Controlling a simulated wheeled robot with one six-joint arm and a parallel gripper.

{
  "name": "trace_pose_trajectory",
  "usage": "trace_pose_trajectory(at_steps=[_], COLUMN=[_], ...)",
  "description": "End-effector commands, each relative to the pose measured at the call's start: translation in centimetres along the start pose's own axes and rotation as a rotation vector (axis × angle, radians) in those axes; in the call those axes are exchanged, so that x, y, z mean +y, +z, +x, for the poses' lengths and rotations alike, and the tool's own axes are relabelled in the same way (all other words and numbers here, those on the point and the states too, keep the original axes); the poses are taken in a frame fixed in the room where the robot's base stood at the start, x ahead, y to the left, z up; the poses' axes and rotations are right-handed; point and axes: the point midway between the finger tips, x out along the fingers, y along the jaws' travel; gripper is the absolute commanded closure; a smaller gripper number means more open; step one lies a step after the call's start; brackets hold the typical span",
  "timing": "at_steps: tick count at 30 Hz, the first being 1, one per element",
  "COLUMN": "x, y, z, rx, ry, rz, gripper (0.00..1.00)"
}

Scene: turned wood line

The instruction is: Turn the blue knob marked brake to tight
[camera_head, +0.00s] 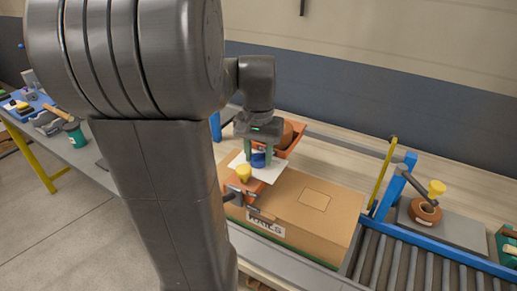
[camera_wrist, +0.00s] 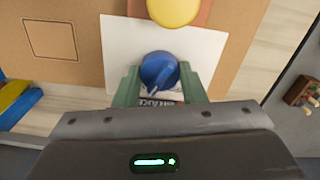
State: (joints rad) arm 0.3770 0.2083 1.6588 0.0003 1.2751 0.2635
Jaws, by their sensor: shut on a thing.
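The blue knob (camera_wrist: 159,71) stands on a white plate (camera_wrist: 120,45) and has a raised pointer ridge that points down and slightly left in the wrist view. My gripper (camera_wrist: 159,88) has its green fingers on either side of the knob and is shut on it. A printed label by the knob is partly hidden by the knob and my gripper, and I cannot read it. In the head view the knob (camera_head: 258,160) shows between the fingers of my gripper (camera_head: 258,154), which points down at it.
A yellow knob (camera_head: 243,173) on an orange block stands close by the blue knob. A cardboard box (camera_head: 300,222) marked with a label lies in front. A roller conveyor (camera_head: 420,268) with a blue frame is at the right, and an orange bin (camera_head: 291,140) is behind.

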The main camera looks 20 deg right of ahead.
Motion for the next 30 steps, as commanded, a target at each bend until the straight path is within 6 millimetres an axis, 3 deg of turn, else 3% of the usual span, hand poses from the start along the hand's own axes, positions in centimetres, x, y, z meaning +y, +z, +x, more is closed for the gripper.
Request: trace_pose_trajectory(at_steps=[13, 30], x=[0.02, 0.03], y=[-0.09, -0.1], z=[-0.18, -0.12], rx=[0.003, 0.004], ry=[0.0, 0.0], rz=[0.284, 0.352], gripper=[0.86, 0.86])
